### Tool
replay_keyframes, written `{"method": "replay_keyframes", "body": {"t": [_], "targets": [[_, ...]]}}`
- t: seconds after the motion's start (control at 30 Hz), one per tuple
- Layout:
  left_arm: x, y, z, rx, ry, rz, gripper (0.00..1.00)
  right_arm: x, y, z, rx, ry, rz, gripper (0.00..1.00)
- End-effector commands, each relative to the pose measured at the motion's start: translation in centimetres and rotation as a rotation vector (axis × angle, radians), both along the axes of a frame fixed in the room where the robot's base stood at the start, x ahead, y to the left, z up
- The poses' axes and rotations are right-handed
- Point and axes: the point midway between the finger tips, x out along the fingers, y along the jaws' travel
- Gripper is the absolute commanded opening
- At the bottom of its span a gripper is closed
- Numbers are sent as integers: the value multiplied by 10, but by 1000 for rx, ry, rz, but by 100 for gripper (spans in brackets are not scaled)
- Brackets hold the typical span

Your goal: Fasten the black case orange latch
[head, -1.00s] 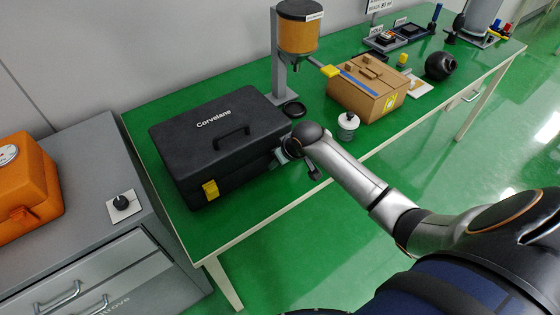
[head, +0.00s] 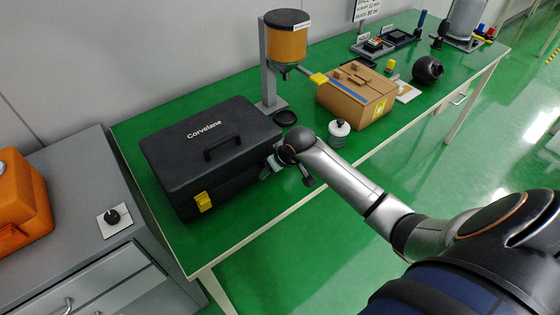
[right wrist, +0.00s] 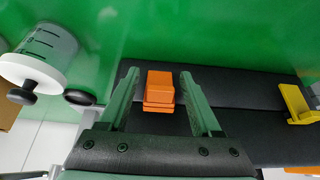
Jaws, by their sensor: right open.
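The black case (head: 215,140), lid down and marked "Corvelane", sits at the near left end of the green table. A yellow latch (head: 203,201) is on its front left; it also shows in the right wrist view (right wrist: 295,104). The orange latch (right wrist: 160,90) shows on the case's front in the right wrist view; in the head view my gripper and arm hide it. My right gripper (head: 287,172) is at the case's right front. In the right wrist view my right gripper (right wrist: 158,76) is open, a finger on each side of the orange latch, with gaps visible. My left gripper is out of view.
A white-lidded jar with a black knob (head: 339,129) stands just right of my gripper. A cardboard box (head: 357,95) and a dispenser with an amber tank (head: 287,40) are behind. A grey cabinet (head: 60,215) with an orange case (head: 22,205) stands left.

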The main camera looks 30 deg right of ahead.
Motion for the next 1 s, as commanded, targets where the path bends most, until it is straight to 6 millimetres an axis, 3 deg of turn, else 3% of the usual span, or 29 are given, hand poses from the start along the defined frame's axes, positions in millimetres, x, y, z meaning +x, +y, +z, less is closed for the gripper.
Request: {"method": "replay_keyframes", "body": {"t": [0.5, 0.7, 1.0], "targets": [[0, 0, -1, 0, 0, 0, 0, -44, -3, 83, -2, -3, 1, 65], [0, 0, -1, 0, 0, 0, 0, -51, -4, 97, -1, -1, 0, 65], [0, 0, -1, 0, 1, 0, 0, -52, -4, 98, -1, 0, 0, 65]]}}
